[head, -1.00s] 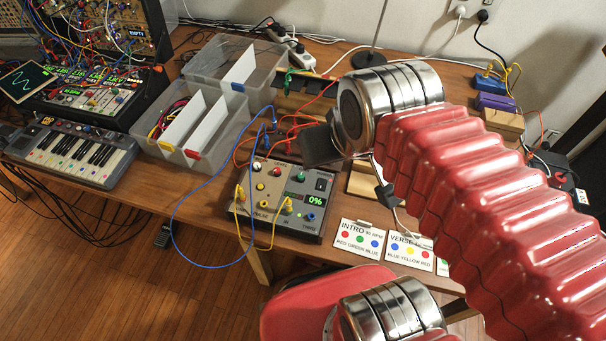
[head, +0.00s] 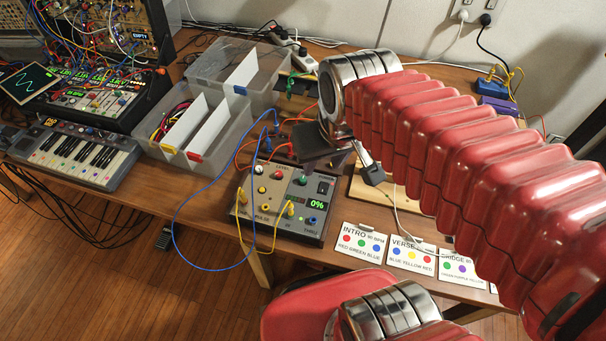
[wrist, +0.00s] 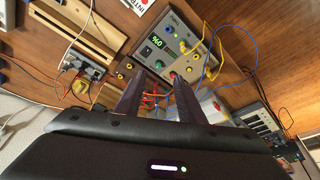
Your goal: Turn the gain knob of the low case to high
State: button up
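The low case (head: 266,214) is a small grey and dark panel box near the table's front edge. Its green display reads 0% in the head view (head: 316,204) and in the wrist view (wrist: 157,40). A green knob (head: 300,180), a red knob (head: 276,174) and a white knob (head: 259,169) sit on its upper panel. I cannot read which is the gain knob. My gripper (wrist: 156,80) is open, its two dark fingers apart with nothing held. In the head view it hangs just above the case's back edge, its tips partly hidden.
Clear bins (head: 190,130) stand behind left, a small keyboard (head: 75,155) further left. Song cards (head: 360,243) lie to the right by a wooden board (head: 372,192).

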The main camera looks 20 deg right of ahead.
jog(key=w+f+n+g, duration=0.2)
jog(key=w+f+n, duration=0.2)
jog(key=w+f, duration=0.15)
jog(key=n+g, duration=0.2)
jog(key=n, duration=1)
send_over(303, 179)
jog(key=shift+w+f, duration=0.1)
jog(key=shift+f, duration=1.15)
jog(key=shift+f, duration=0.15)
notch_tip(303, 179, down, 14)
jog(key=shift+r, duration=0.2)
jog(key=shift+c, duration=0.7)
grip_shut()
